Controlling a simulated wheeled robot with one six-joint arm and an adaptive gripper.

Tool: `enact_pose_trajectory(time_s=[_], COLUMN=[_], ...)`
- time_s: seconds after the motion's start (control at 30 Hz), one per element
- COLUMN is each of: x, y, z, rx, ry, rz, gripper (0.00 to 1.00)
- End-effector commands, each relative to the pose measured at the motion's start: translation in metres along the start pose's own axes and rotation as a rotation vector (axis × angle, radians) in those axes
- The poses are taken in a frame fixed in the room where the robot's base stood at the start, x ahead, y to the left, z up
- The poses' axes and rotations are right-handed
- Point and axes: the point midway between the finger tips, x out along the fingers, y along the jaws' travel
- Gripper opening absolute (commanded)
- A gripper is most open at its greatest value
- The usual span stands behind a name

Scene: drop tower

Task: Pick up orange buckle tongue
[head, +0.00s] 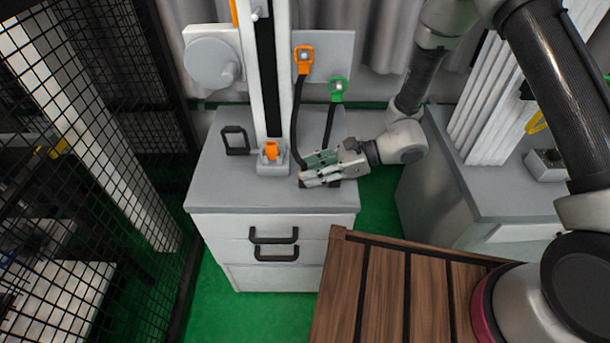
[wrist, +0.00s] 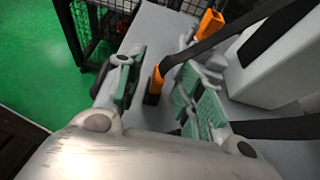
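An orange buckle tongue (wrist: 159,78) with a dark lower end shows in the wrist view, at the end of a black strap (wrist: 225,38). It lies between the fingers of my gripper (wrist: 158,62); contact with either finger cannot be told. The fingers are apart, with green inner pads. In the head view my gripper (head: 310,170) is low over the right front of the grey cabinet top (head: 225,185) and hides the tongue. The black strap (head: 296,125) runs up from there to an orange anchor (head: 304,60) on the upright panel.
A white tower (head: 281,60) stands on the cabinet with an orange piece (head: 271,150) in its base. A green anchor (head: 338,90) holds a second strap close by. A black frame (head: 235,140) stands to the left. A mesh fence (head: 60,150) and a slatted wooden top (head: 400,290) are nearby.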

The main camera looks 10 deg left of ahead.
Motion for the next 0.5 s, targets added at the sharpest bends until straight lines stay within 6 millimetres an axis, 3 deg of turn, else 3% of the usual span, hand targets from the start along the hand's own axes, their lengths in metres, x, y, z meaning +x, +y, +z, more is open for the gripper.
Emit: enact_pose_trajectory(time_s=[0.2, 0.4, 0.5], x=[0.0005, 0.0003, 0.0003], y=[-0.0002, -0.0002, -0.0002], z=[0.0000, 0.0001, 0.0001], rx=[0.000, 0.000, 0.000], ry=[0.000, 0.000, 0.000], rz=[-0.001, -0.001, -0.001], gripper=[0.36, 0.02, 0.01])
